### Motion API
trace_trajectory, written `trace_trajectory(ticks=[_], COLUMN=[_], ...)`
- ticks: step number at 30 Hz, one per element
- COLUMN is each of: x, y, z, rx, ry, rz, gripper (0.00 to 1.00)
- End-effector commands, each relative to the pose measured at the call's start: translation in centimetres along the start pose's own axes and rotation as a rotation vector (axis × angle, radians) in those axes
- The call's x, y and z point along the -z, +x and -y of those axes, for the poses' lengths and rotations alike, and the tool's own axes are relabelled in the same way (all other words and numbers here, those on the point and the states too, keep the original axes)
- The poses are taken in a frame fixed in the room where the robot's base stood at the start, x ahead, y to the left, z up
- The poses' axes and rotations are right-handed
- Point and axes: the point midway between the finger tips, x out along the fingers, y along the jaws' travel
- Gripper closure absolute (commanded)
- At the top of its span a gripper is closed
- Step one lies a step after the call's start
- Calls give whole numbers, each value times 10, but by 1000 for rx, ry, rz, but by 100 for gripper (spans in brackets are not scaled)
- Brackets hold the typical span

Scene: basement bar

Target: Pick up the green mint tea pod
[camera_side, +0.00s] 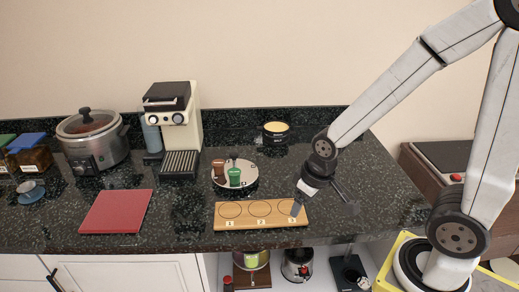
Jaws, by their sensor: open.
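The green mint tea pod (235,178) stands on a round white tray (248,184) in the middle of the counter. A brown pod (219,168) stands beside it, and something dark behind it is too small to make out. My gripper (320,205) is open and empty, to the right of the tray and apart from the pod. Its fingers are low by the right end of a wooden board (240,222) with three numbered circles. One finger covers part of the circle marked 3.
A coffee machine (176,110) stands behind and left of the tray. A slow cooker (92,145) and a red mat (116,211) are further left. A black tin with a yellow top (276,134) stands at the back.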

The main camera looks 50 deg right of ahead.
Motion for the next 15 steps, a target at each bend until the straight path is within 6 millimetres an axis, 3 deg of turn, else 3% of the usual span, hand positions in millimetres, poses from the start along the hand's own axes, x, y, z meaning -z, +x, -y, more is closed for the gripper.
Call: trace_trajectory(ticks=[15], x=[-1], y=[3], z=[1], rx=[18], ry=[70], rz=[24], gripper=[23])
